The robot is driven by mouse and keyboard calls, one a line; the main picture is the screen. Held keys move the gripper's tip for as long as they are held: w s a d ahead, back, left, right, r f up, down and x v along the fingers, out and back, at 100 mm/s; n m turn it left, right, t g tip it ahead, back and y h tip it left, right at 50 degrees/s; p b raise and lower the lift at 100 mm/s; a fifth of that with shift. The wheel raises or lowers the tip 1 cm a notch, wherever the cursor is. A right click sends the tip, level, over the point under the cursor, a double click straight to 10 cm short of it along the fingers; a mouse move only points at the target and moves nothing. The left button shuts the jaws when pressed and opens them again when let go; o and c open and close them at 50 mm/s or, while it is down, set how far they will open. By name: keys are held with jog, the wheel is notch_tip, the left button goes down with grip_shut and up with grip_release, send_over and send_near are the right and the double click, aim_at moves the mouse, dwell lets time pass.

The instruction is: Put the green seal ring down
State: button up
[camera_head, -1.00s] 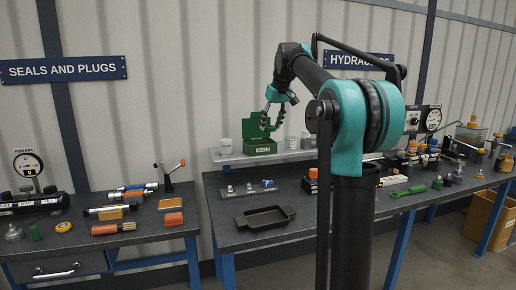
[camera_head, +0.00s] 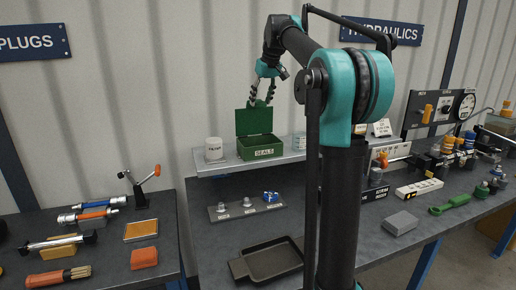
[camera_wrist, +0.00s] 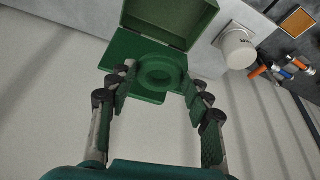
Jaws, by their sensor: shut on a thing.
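The green seal ring (camera_wrist: 160,72) shows in the wrist view between the tips of my gripper (camera_wrist: 159,80), which is shut on it. In the head view my gripper (camera_head: 261,101) is just above the top edge of the raised lid of a green box (camera_head: 263,154) labelled SEALS. The box stands on a raised shelf at the back of the right bench. In the wrist view the open green box (camera_wrist: 170,18) lies behind the ring, and part of it is hidden by the ring and fingers.
A white cup (camera_head: 214,149) stands left of the box and a pale jar (camera_head: 299,141) right of it. On the bench below are a dark tray (camera_head: 273,262), a plate with small fittings (camera_head: 246,209) and a grey block (camera_head: 400,223). Bare bench lies around the tray.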

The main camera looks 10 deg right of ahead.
notch_tip(320, 180, down, 20)
jog(key=shift+r, duration=0.15)
dwell(0.4)
jog(key=o, duration=1.3)
jog(key=v, duration=1.2)
